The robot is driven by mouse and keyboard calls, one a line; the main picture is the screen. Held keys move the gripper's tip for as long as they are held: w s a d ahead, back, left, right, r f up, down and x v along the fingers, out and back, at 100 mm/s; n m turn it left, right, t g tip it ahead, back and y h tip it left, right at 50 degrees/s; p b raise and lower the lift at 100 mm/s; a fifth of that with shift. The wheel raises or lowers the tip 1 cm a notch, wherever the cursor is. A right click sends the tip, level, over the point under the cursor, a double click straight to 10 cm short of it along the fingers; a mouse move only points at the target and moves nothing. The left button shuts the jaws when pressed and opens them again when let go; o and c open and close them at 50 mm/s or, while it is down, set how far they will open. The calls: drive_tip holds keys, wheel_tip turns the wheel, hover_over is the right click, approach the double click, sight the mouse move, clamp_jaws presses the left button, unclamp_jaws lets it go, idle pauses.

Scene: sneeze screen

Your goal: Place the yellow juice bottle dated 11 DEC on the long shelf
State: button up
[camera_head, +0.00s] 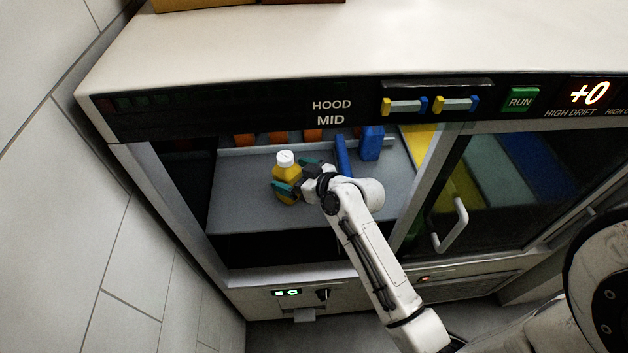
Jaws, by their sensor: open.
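A yellow juice bottle (287,172) with a white cap stands upright on the grey shelf (240,208) inside the open left bay of the cabinet. My gripper (288,187) reaches in from the right, with its dark green fingers open around the bottle's lower part. Whether the fingers touch it cannot be told. No date can be read on the bottle at this size.
Several orange items (279,138) stand behind a rail at the back. A blue divider (343,156) and a blue container (371,143) are right of my gripper. A glass door with a handle (450,228) covers the right bay. The shelf's front left is clear.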

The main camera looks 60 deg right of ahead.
drive_tip(key=b+v, duration=0.1)
drive_tip(key=v, duration=0.8)
drive_tip(key=s+a+f+n+g+y, duration=0.1)
drive_tip(key=s+a+f+g, duration=0.25)
drive_tip(key=a, duration=0.25)
drive_tip(key=s+a+f+g+y, duration=0.2)
drive_tip(key=s+a+f+g, duration=0.1)
drive_tip(key=a+f, duration=0.15)
drive_tip(key=s+a+f+g+h, duration=0.1)
drive_tip(key=s+a+g, duration=0.2)
drive_tip(key=s+g, duration=0.3)
drive_tip(key=s, duration=0.3)
drive_tip(key=shift+s+a+f+h, duration=0.15)
drive_tip(key=shift+f+h, duration=0.15)
